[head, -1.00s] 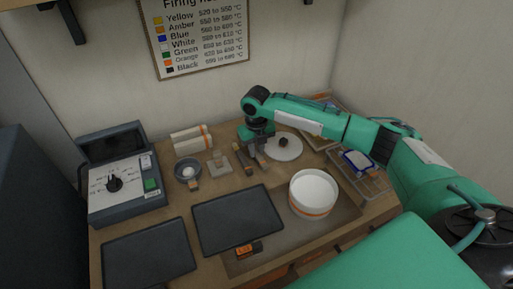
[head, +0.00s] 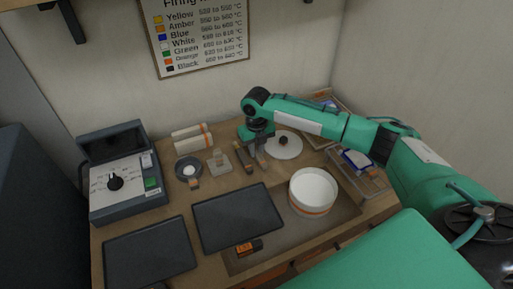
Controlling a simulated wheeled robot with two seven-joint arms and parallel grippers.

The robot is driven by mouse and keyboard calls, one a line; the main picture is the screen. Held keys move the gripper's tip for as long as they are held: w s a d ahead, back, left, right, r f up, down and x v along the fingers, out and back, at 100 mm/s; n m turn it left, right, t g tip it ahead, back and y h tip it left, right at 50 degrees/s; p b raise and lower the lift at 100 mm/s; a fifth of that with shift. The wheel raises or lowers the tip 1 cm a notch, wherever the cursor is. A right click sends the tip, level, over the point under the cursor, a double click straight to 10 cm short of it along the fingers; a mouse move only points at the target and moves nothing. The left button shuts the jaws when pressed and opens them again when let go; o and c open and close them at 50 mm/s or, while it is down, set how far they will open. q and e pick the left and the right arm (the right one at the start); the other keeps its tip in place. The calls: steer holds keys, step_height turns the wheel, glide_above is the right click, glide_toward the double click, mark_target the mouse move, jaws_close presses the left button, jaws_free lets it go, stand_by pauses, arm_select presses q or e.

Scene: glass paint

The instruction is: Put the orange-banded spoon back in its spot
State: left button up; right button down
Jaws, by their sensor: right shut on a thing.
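My right gripper (head: 258,160) points down over the back middle of the table, left of a round white plate (head: 285,146). It is shut on a small slender thing at its fingertips, low over the tabletop. The thing is too small and too covered by the fingers for me to make out an orange band. Slim dark and brown tools (head: 242,156) lie just left of the gripper. I cannot tell which piece is the orange-banded spoon. My left gripper is not in view.
A dark bowl (head: 181,177) and a small clear stand (head: 214,168) are left of the gripper. White rolls (head: 190,146), a control box (head: 122,190), dark trays (head: 238,218), a white tub (head: 313,186) and a clear bin (head: 371,184) surround it.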

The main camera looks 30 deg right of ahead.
steer(key=c, duration=1.2)
jaws_free()
